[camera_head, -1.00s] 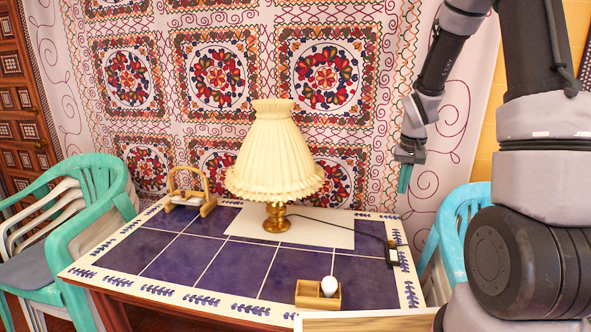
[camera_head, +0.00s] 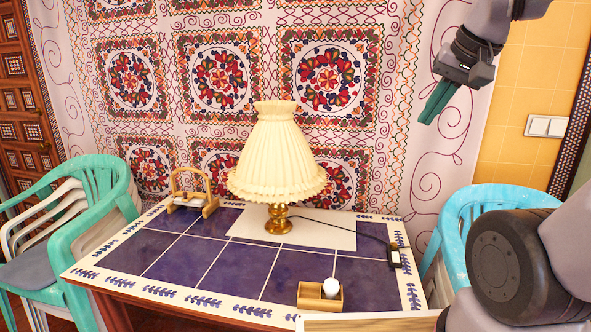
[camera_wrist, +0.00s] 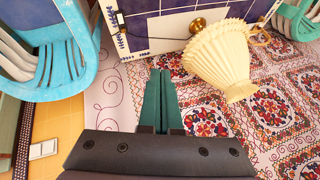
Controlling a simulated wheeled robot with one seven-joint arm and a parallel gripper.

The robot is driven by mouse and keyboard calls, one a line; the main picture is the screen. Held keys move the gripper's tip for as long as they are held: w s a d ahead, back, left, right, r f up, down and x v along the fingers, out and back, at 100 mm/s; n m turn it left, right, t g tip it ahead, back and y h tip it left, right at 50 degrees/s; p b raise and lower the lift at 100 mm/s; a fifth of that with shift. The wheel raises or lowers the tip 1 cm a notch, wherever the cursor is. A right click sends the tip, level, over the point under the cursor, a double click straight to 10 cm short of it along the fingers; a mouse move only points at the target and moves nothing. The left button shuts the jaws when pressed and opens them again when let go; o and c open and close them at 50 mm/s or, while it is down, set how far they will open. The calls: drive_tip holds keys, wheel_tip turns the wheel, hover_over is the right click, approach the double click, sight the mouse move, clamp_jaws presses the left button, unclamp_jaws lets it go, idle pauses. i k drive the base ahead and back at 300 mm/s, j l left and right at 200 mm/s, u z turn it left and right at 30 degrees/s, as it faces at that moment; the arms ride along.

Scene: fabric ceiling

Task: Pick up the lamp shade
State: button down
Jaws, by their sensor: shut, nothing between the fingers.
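The lamp shade (camera_head: 277,155) is cream, pleated and flared, and sits upright on a brass lamp base (camera_head: 278,219) on the table. It also shows in the wrist view (camera_wrist: 218,60), beyond and to the right of my fingers. My gripper (camera_head: 432,112) has green fingers and is raised at the upper right, in front of the patterned wall hanging, well apart from the shade. In the wrist view the fingers (camera_wrist: 161,76) lie together, empty.
The blue-tiled table (camera_head: 176,257) holds a small wooden box (camera_head: 312,298) with a white egg-shaped thing, a wooden stand (camera_head: 193,192) and a black cord with an adapter (camera_head: 394,255). Green chairs (camera_head: 92,193) stand left, a blue chair (camera_head: 470,215) right.

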sight(276, 164)
drive_tip(key=i+j, duration=0.1)
drive_tip(key=j, duration=0.55)
drive_tip(key=i+j, duration=0.1)
drive_tip(key=j, duration=0.6)
drive_tip(key=i+j, duration=0.1)
drive_tip(key=j, duration=0.55)
